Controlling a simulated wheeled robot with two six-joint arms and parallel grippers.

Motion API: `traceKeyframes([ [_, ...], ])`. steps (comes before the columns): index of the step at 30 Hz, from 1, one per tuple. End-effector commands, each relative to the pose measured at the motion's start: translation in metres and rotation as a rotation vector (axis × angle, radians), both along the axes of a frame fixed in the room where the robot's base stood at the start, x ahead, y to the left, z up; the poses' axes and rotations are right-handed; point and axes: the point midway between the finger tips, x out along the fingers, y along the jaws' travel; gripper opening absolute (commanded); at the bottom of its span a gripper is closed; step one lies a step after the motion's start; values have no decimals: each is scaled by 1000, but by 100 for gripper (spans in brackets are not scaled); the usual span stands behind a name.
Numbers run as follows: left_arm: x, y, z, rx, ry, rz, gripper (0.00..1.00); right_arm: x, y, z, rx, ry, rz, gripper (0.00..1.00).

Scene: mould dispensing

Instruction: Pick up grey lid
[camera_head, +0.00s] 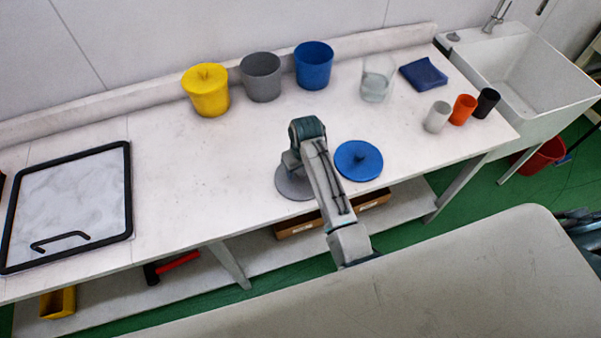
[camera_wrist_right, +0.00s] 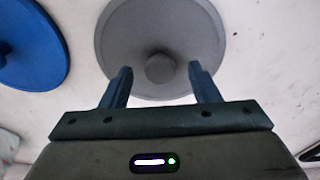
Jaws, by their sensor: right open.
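The grey lid (camera_head: 294,185) is a flat round disc lying on the white worktop, partly hidden by my right arm in the head view. In the right wrist view the grey lid (camera_wrist_right: 160,30) shows its round knob (camera_wrist_right: 160,68) up. My right gripper (camera_wrist_right: 160,85) is open, with its two fingers on either side of the knob in that view and a gap to each side. In the head view my right gripper (camera_head: 296,165) is over the lid, its fingertips mostly hidden. My left gripper is not in view.
A blue lid (camera_head: 358,160) lies just right of the grey lid. A yellow lidded pot (camera_head: 207,92), a grey pot (camera_head: 261,78) and a blue pot (camera_head: 313,66) stand at the back. Small cups (camera_head: 463,110) stand at right. A black-framed board (camera_head: 70,200) lies at left.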

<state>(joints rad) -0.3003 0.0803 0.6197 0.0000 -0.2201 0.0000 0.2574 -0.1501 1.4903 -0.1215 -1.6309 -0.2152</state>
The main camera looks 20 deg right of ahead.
Motion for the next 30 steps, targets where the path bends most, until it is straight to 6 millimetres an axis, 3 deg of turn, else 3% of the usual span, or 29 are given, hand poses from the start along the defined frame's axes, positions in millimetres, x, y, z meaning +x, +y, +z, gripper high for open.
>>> traceKeyframes([
  [8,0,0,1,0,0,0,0,0,0,-6,0,-1,0,56],
  [16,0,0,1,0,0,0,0,0,0,-5,0,-1,0,7],
  [30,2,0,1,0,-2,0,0,7,0,2,0,-2,0,7],
])
